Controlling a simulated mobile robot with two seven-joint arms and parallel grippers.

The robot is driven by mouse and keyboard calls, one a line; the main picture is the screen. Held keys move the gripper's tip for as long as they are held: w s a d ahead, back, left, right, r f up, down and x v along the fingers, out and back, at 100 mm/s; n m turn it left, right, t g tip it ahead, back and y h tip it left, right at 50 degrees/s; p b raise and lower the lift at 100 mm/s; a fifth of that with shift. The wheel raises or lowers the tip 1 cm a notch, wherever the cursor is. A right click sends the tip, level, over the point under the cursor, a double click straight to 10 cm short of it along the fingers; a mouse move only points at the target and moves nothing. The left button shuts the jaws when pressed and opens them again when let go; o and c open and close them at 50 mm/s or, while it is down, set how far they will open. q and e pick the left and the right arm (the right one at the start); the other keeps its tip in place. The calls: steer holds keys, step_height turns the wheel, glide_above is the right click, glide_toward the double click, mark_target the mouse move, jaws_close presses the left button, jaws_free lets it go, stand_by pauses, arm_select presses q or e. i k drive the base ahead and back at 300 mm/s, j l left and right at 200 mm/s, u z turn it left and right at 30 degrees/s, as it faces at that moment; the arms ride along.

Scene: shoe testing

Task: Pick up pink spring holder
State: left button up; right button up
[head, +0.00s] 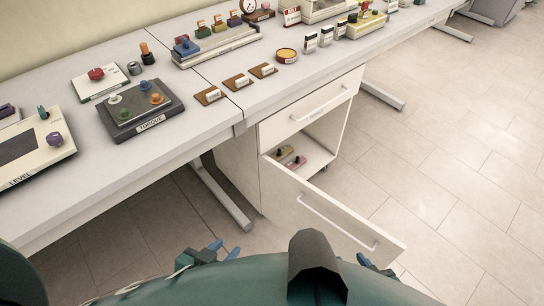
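A small pinkish block-like thing (296,163), which looks like the pink spring holder, lies inside the open lower part of the white cabinet (325,137) under the table. My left gripper (222,250) is low in the picture, left of the middle, well apart from the cabinet. My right gripper (377,266) shows only in part behind my body at the bottom, near the open front panel. Neither gripper visibly touches anything.
The open front panel (335,222) with a bar handle juts toward me. A closed drawer (310,107) is above the opening. The table (190,140) carries a dark torque box (141,110), a level device (35,155) and several labelled parts. Floor at right is clear.

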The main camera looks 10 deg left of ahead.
mark_target(291, 165)
steer(key=i+u, duration=0.1)
steer(key=k+l, duration=0.1)
steer(key=l, duration=0.2)
steer(key=k+l+u, duration=0.1)
steer(key=l, duration=0.25)
steer(key=k+l, duration=0.15)
steer(key=l, duration=0.15)
steer(key=k+l, duration=0.1)
steer(key=l, duration=0.2)
steer(key=l+u, duration=0.2)
steer(key=l, duration=0.35)
steer(key=k+l+u, duration=0.25)
steer(key=l, duration=0.3)
steer(key=i+l+u, duration=0.15)
steer(key=l, duration=0.4)
steer(key=l+u, duration=0.2)
steer(key=l, duration=0.35)
steer(key=i+l+u, duration=0.15)
steer(key=l, duration=0.4)
steer(key=i+l+u, duration=0.15)
steer(key=l, duration=0.35)
steer(key=i+l+u, duration=0.15)
steer(key=l, duration=0.4)
steer(key=l+u, duration=0.15)
steer(key=l, duration=0.45)
steer(key=i+l+u, duration=0.15)
steer(key=i+l, duration=0.95)
